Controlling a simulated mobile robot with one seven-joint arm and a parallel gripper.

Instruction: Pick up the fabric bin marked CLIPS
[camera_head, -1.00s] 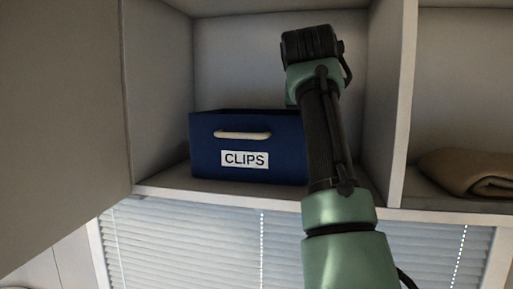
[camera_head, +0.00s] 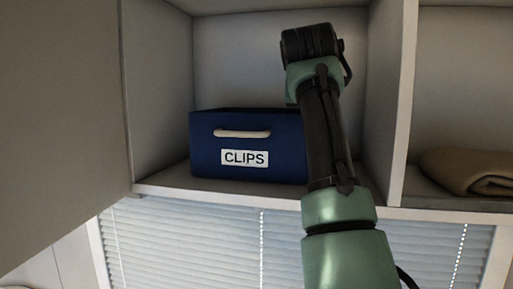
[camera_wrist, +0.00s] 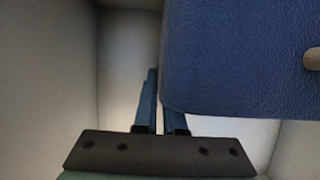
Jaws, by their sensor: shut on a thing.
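The dark blue fabric bin marked CLIPS (camera_head: 280,140) stands upright on the cupboard shelf in the head view, its pale handle and white label facing me. Its right end is hidden behind my arm. In the wrist view the bin (camera_wrist: 240,60) fills the upper right, with part of the handle at the edge. My gripper (camera_wrist: 160,105) is shut on the bin's side wall, one finger in plain view and the other partly hidden by the bin. The head view does not show the fingers.
The shelf (camera_head: 165,190) has a wall on each side and an upright divider (camera_head: 402,110) right of my arm. A folded tan cloth (camera_head: 470,170) lies in the right compartment. A large panel (camera_head: 60,120) stands at left. Blinds (camera_head: 190,235) hang below.

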